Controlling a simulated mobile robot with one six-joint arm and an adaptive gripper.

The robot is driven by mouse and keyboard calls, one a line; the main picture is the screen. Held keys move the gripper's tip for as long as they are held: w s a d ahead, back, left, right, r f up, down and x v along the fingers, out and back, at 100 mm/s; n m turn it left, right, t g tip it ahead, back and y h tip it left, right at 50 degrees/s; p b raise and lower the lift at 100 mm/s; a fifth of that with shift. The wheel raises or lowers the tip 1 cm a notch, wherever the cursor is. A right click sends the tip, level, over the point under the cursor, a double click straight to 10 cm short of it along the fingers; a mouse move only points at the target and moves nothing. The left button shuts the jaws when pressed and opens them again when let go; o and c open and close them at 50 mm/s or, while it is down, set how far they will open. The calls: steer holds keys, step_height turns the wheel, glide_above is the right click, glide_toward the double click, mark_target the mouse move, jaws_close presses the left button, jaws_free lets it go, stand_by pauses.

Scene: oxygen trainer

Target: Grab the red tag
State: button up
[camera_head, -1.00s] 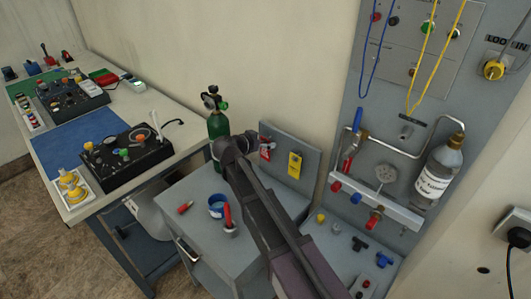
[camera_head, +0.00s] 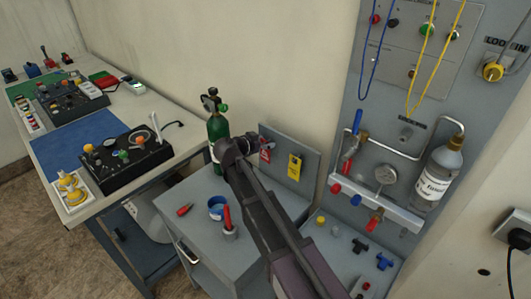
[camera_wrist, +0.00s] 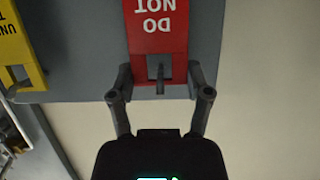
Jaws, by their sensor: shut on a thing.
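The red tag (camera_wrist: 158,42) with white lettering fills the upper middle of the wrist view, where it reads upside down. In the head view the red tag (camera_head: 265,154) hangs on the grey upright panel, left of the yellow tag. My gripper (camera_wrist: 160,78) is shut on the red tag's end, with one finger on each side. In the head view my gripper (camera_head: 257,147) is at the tag, and my wrist hides part of this area.
A yellow tag (camera_head: 294,167) hangs close to the right on the same panel (camera_head: 300,147). A green cylinder (camera_head: 217,128) stands just left of my wrist. A blue cup (camera_head: 217,208) and red-handled tools sit on the grey cabinet below.

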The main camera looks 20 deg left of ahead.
steer(key=shift+r, duration=0.1)
stand_by(0.3)
steer(key=shift+r+p, duration=0.7)
steer(key=shift+p, duration=0.2)
steer(key=s+a, duration=0.3)
steer(key=s, duration=0.5)
steer(key=s+a, duration=0.4)
steer(key=s, duration=0.4)
steer(key=shift+s, duration=0.3)
steer(key=shift+f, duration=0.1)
